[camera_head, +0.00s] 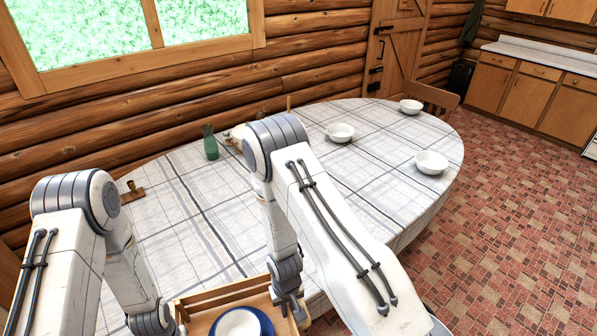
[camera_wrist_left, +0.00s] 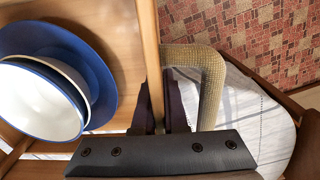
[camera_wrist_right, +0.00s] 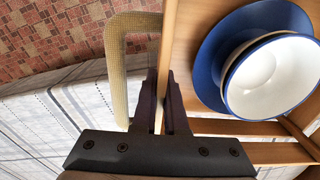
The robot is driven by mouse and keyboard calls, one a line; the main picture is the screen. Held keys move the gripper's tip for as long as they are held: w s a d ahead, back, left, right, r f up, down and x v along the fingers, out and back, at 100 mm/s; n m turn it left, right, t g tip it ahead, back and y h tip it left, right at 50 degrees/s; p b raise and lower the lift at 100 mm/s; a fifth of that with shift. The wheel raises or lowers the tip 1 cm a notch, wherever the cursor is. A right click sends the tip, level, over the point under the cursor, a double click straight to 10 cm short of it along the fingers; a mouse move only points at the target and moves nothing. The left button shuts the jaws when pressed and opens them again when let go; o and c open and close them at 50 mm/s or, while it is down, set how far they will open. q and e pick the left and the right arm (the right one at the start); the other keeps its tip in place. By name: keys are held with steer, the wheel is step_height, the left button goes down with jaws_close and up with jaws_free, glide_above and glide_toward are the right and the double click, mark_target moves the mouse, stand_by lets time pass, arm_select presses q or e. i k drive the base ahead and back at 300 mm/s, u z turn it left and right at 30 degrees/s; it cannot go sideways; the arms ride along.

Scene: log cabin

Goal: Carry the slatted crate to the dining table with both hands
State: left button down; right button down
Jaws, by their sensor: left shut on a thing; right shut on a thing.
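The slatted crate (camera_head: 222,293) is light wood and shows at the bottom of the head view, by the table's near edge. It holds a blue plate (camera_wrist_left: 92,62) and white bowls with blue rims (camera_wrist_right: 272,76). My left gripper (camera_wrist_left: 160,110) is shut on one end wall of the crate (camera_wrist_left: 149,45), beside a woven handle (camera_wrist_left: 212,80). My right gripper (camera_wrist_right: 166,110) is shut on the opposite end wall, beside its handle (camera_wrist_right: 119,65). The dining table (camera_head: 190,225) has a white checked cloth. I cannot tell whether the crate touches the table.
White bowls (camera_head: 340,132) stand on the table's far and right parts. A green bottle (camera_head: 210,146) and a small wooden object (camera_head: 132,192) are near the log wall. A chair (camera_head: 433,98) stands at the far end. The middle of the tabletop is clear.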

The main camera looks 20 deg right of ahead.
mark_target(218, 256)
steer(key=i, duration=1.15)
